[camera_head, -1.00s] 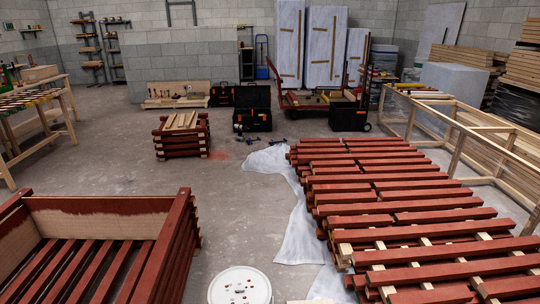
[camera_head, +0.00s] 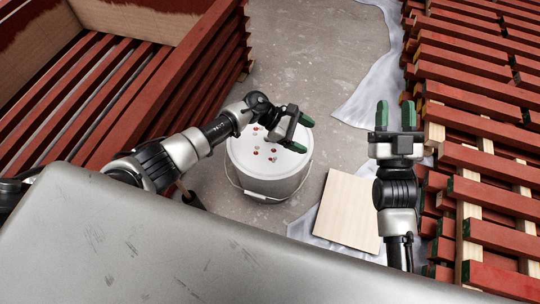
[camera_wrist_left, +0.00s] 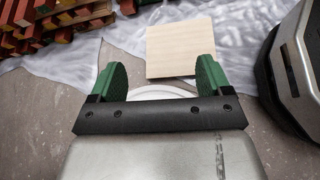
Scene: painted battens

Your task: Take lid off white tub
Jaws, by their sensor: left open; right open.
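The white tub (camera_head: 268,182) stands upright on the concrete floor in the head view, with a wire handle hanging at its side. Its white lid (camera_head: 262,160) is on top, speckled with red and brown paint spots. My left gripper (camera_head: 305,134) is open and empty, over the lid's right side and hiding part of it; I cannot tell whether it touches. In the left wrist view the left gripper (camera_wrist_left: 160,78) shows its green fingers apart, with a white rim (camera_wrist_left: 162,91) partly hidden behind its black bar. My right gripper (camera_head: 396,116) is open and empty, right of the tub.
A pale wooden board (camera_head: 346,212) lies on the white sheet (camera_head: 372,106) right of the tub. A red slatted crate (camera_head: 170,90) stands close on the left. Stacked red battens (camera_head: 490,160) fill the right side. Bare floor (camera_head: 305,50) is free behind the tub.

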